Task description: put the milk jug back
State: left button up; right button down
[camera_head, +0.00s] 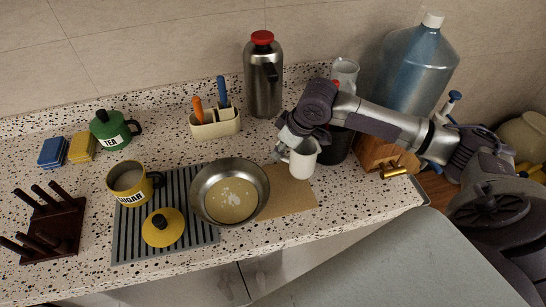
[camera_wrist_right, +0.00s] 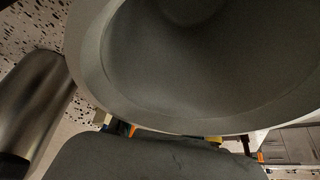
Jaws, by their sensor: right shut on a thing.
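The white milk jug (camera_head: 302,160) is upright at the right end of the pan, over the brown board (camera_head: 288,198). My right gripper (camera_head: 287,140) is shut on it at its upper left side. I cannot tell whether its base touches the board. The right wrist view looks into the wide, grey-looking mouth of the jug (camera_wrist_right: 200,70), which seems empty. The steel pan (camera_head: 262,180) beside it holds a tan layer with white patches. My left gripper is not in view.
A steel flask with a red cap (camera_head: 263,78), a cream utensil caddy (camera_head: 215,124) and a big blue water bottle (camera_head: 412,75) stand behind. A dark canister (camera_head: 338,146) and a wooden block (camera_head: 378,155) are close on the right. Sugar pot (camera_head: 130,183) stands left.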

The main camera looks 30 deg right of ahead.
aim_at(295, 156)
jog(key=shift+w+a+f, duration=0.25)
jog(key=shift+w+a, duration=0.05)
jog(key=shift+a, duration=0.2)
jog(key=shift+w+a+f, duration=0.25)
jog(key=shift+a, duration=0.25)
jog(key=shift+f, duration=0.3)
notch_tip(295, 156, down, 3)
jog(key=shift+f+p, duration=0.15)
jog(key=shift+p, duration=0.6)
jog(key=shift+f, duration=0.25)
jog(key=shift+f, duration=0.1)
jog(key=c, duration=1.1)
grip_release()
jog(key=b+v, duration=0.1)
jog(key=v, duration=1.1)
jog(key=shift+b, duration=0.35)
